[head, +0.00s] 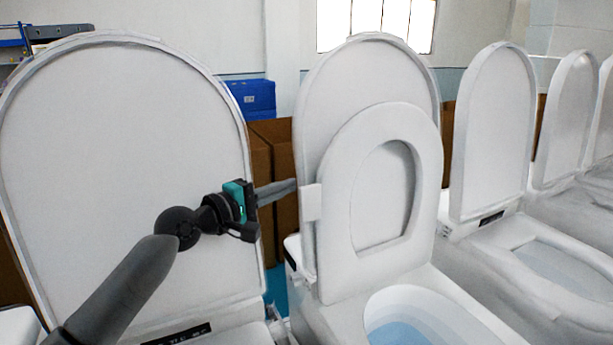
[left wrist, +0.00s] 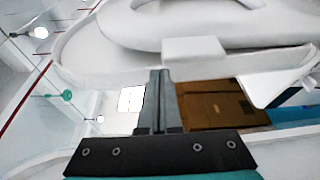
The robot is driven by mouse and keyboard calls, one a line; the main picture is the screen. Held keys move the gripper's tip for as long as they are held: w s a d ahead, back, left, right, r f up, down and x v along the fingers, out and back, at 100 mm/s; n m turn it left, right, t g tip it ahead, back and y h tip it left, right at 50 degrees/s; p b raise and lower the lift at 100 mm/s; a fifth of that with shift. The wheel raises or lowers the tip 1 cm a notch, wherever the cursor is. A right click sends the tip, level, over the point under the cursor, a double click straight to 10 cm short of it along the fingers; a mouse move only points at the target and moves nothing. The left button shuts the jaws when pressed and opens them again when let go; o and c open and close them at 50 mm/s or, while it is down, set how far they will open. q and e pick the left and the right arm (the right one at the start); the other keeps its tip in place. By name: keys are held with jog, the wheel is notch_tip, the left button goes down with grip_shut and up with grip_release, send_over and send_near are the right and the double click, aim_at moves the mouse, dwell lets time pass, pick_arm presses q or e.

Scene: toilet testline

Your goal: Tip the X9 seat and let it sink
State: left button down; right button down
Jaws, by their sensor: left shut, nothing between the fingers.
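The seat (head: 338,225) of the middle toilet stands raised, tilted a little forward of its upright lid (head: 325,110). I take it as the X9 seat; no X9 mark is legible. A small white tab (head: 311,202) sticks out from the seat's left edge. My left gripper (head: 292,186) is shut and empty, with its tips beside the seat's left edge, close to the tab. In the left wrist view the shut fingers (left wrist: 160,82) point up toward the tab (left wrist: 194,50) and the seat (left wrist: 215,25); whether they touch I cannot tell. My right gripper is out of view.
The middle toilet's bowl (head: 410,318) lies open below the seat. A large raised lid (head: 120,150) of another toilet stands behind my left arm. More toilets with raised lids (head: 495,130) line the right. Brown boxes (head: 272,160) and a blue box (head: 255,97) stand behind.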

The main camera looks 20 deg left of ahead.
pick_arm(q)
jog(key=x, duration=0.6)
jog(key=shift+w, duration=0.3)
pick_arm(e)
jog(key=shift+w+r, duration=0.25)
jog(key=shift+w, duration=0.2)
